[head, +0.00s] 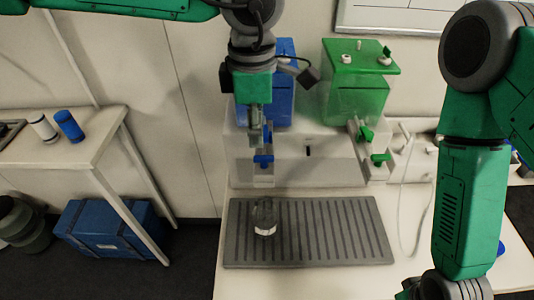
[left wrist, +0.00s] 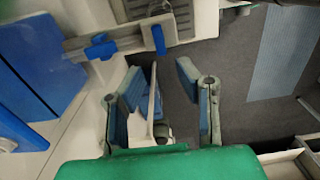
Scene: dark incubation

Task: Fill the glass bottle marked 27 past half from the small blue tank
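The small blue tank (head: 281,100) stands at the back on a pale stand, with a blue tap (head: 263,160) at its front. The tap (left wrist: 100,46) and tank (left wrist: 38,62) also show in the left wrist view. A clear glass bottle (head: 264,214) with a pale label stands upright on the grey ribbed tray. Its number and contents cannot be read. My left gripper (head: 255,136) points down in front of the tank, above the tap. In the left wrist view its fingers (left wrist: 160,95) are apart, with nothing held. My right gripper is below the head view's edge.
A green tank (head: 357,85) with green taps stands right of the blue one. The ribbed tray (head: 232,235) has free room right of the bottle. A side table (head: 70,150) at left holds a white and a blue cylinder (head: 69,126). A blue crate (head: 112,228) is on the floor.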

